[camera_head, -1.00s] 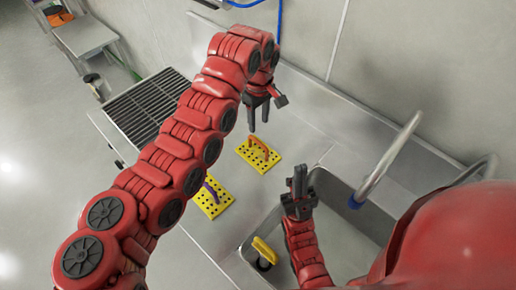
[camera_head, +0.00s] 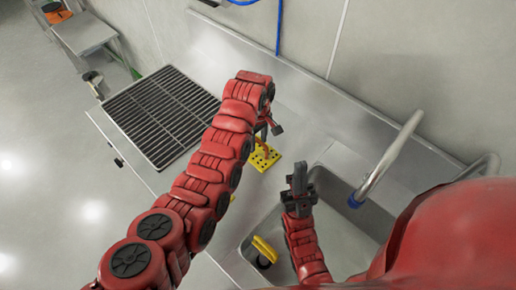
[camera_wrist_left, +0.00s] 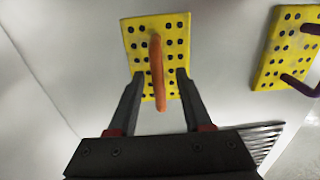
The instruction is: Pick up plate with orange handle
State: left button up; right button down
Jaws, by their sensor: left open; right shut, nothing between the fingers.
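The yellow plate with black holes (camera_head: 267,162) lies on the steel counter, left of the sink. Its orange handle (camera_head: 260,149) is partly hidden by my left arm in the head view. In the left wrist view the plate (camera_wrist_left: 130,35) lies ahead of my left gripper (camera_wrist_left: 160,74). That gripper is open, its fingers on either side of the orange handle (camera_wrist_left: 157,65) in the picture. I cannot tell how far above the plate they are. My right gripper (camera_head: 299,168) is shut and empty over the sink's left edge.
A second yellow plate (camera_wrist_left: 268,60) with a purple handle (camera_wrist_left: 298,86) lies nearby; my left arm hides it in the head view. The sink (camera_head: 345,235) has a curved faucet (camera_head: 388,160), and a yellow-handled item (camera_head: 264,247) lies at its left side. A grated drain (camera_head: 160,115) is at left.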

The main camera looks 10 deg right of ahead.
aim_at(258, 142)
pick_arm(q)
jog(key=shift+w+f+p, duration=0.15)
jog(key=shift+f+p, duration=0.4)
jog(key=shift+f, duration=1.05)
grip_shut()
